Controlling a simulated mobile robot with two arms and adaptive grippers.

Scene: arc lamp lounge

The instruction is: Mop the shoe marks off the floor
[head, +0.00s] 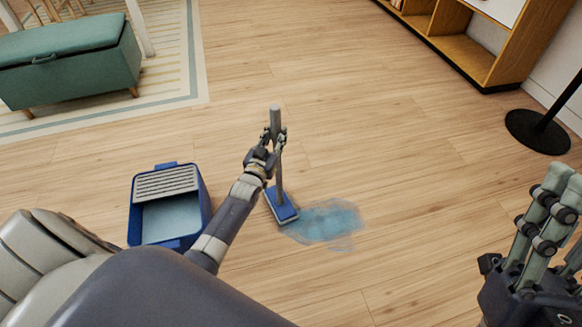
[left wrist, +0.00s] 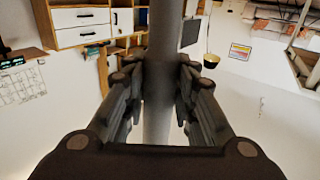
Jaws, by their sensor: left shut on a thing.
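My left gripper (head: 277,136) is shut on the grey handle of a mop (head: 282,208). The handle stands nearly upright, and the mop's flat blue head is down on the wooden floor. The handle also fills the gap between the fingers in the left wrist view (left wrist: 159,85). A bluish patch (head: 330,221) lies on the floor just right of the mop head, touching its edge; I cannot tell whether it is wet floor or marks. I make out no distinct shoe prints. My right gripper (head: 547,228) is open and empty at the right edge.
A blue mop bucket (head: 208,205) with a grey slatted wringer and pale water stands left of the mop. A green storage bench (head: 75,75) sits on a striped rug (head: 170,80). A black lamp base (head: 530,132) and wooden shelf (head: 455,40) stand at right. The middle floor is clear.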

